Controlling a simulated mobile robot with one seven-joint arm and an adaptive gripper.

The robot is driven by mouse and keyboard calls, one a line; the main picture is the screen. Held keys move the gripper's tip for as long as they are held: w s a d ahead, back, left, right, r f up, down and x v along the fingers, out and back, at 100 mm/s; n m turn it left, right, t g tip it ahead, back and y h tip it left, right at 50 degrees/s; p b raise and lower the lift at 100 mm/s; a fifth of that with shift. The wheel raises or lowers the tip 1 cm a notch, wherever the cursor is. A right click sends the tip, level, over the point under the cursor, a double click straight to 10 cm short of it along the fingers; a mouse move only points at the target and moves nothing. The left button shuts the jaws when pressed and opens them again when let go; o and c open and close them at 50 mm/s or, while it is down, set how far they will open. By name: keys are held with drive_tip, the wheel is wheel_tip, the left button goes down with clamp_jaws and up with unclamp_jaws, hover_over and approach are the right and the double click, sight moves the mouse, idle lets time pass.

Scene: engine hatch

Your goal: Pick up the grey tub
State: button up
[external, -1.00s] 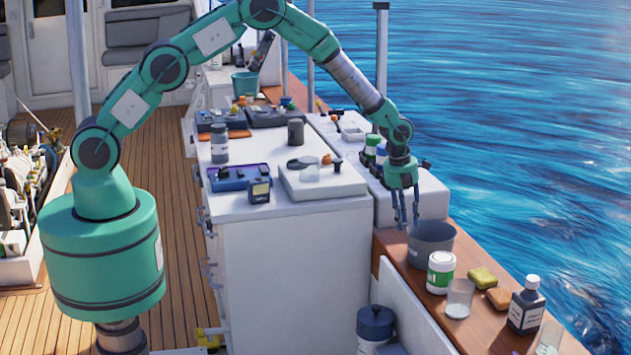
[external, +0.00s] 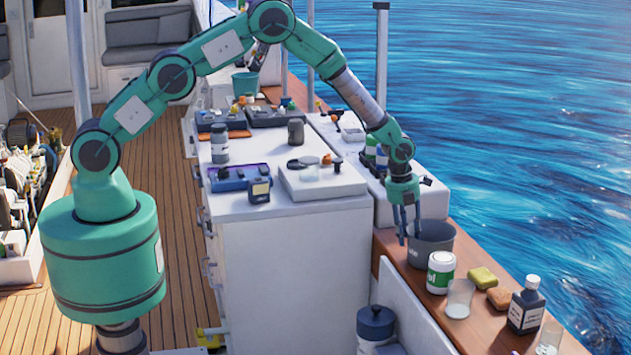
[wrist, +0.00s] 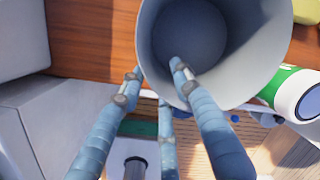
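The grey tub (external: 432,247) stands upright on the wooden ledge beside the water, and it looks empty. In the wrist view its round opening (wrist: 195,35) fills the upper middle. My gripper (external: 409,234) is at the tub's left rim, pointing down. In the wrist view my gripper's fingers (wrist: 155,85) are spread apart. One finger reaches over the rim into the opening, and another is outside the wall. I cannot tell whether they touch the wall.
A white jar with a green label (external: 441,272) stands close in front of the tub. A clear glass (external: 459,298), a yellow sponge (external: 482,279), an orange-brown block (external: 499,298) and a dark bottle (external: 526,305) follow along the ledge. A white box (external: 432,200) stands behind the tub.

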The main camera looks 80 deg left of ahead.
idle(0.3)
clamp_jaws()
drive_tip(key=shift+r, duration=0.1)
drive_tip(key=shift+r, duration=0.1)
drive_tip(key=shift+w+r, duration=0.1)
drive_tip(key=shift+r, duration=0.75)
drive_tip(key=shift+s+r, duration=0.25)
drive_tip(key=shift+r, duration=0.65)
drive_tip(key=s+r+p, duration=0.1)
drive_tip(key=s, duration=1.4)
drive_tip(key=shift+s+a, duration=0.2)
drive_tip(key=shift+s, duration=0.1)
drive_tip(key=shift+r, duration=0.1)
